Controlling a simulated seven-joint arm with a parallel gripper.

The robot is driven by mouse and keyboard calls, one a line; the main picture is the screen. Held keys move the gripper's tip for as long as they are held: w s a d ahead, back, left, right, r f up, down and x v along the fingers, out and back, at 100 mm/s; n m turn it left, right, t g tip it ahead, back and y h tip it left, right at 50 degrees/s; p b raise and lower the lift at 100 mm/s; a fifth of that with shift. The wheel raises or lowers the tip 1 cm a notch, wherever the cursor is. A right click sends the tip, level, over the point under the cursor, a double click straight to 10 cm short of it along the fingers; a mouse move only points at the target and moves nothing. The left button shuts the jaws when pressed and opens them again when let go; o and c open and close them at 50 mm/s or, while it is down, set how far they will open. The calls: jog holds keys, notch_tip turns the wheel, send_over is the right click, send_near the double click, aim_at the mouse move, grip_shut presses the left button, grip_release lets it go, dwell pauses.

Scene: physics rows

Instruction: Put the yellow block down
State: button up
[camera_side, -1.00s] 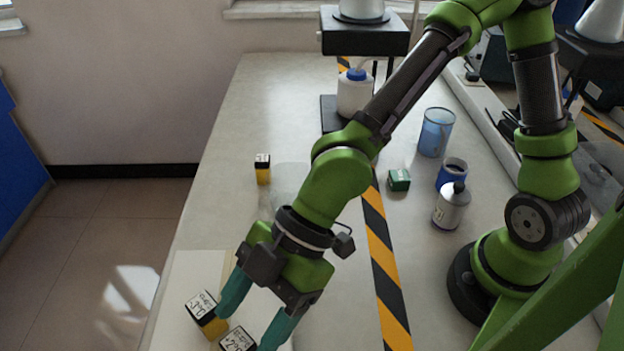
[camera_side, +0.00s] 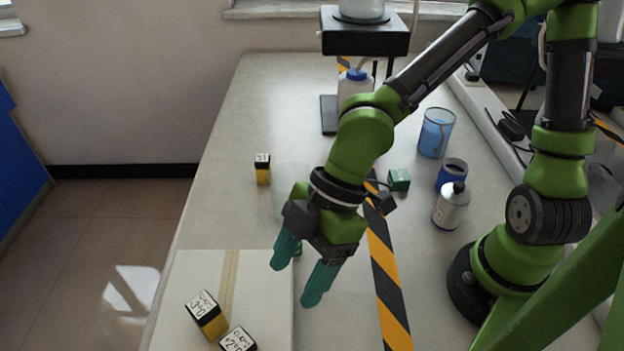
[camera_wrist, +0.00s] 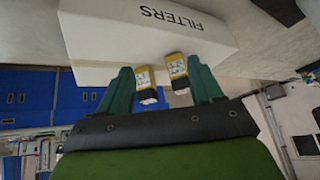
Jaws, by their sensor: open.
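Two yellow blocks with black upper parts and white, marked tops sit at the bottom left of the side view. One yellow block (camera_side: 206,314) is a little further back; the other yellow block (camera_side: 238,342) is cut off by the lower edge. Both rest on a white box (camera_side: 265,300), apart from my gripper. A third yellow block (camera_side: 263,170) stands upright on the table further back. My gripper (camera_side: 295,281) is open and empty, up and to the right of the pair. The wrist view shows two yellow blocks (camera_wrist: 145,84) beyond the fingers, on the box marked FILTERS (camera_wrist: 125,28).
A green block (camera_side: 399,180), a dark blue ring-shaped item (camera_side: 452,174), a grey bottle (camera_side: 451,206) and a blue beaker (camera_side: 435,132) stand to the right. A striped tape line (camera_side: 388,280) crosses the table. A clear container behind my gripper is hard to make out.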

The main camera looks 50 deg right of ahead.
jog(key=w+d+f+m+t+h, duration=0.1)
jog(key=w+d+f+m+h, duration=0.2)
jog(key=d, duration=0.4)
jog(key=w+d+f+m+t+h, duration=0.1)
jog(key=w+d+m+h, duration=0.15)
jog(key=d+m, duration=0.45)
jog(key=s+d+r+m+t, duration=0.1)
jog(key=d+r+m+t, duration=0.1)
jog(key=d+r+m, duration=0.3)
jog(key=s+d+r+m+t+y, duration=0.1)
jog(key=s+d+r+m+t, duration=0.1)
jog(key=d+r, duration=0.4)
jog(key=shift+s+r+m+t, duration=0.15)
jog(key=shift+r+m+t, duration=0.35)
jog(key=shift+r+m, duration=0.9)
jog(key=shift+d, duration=0.1)
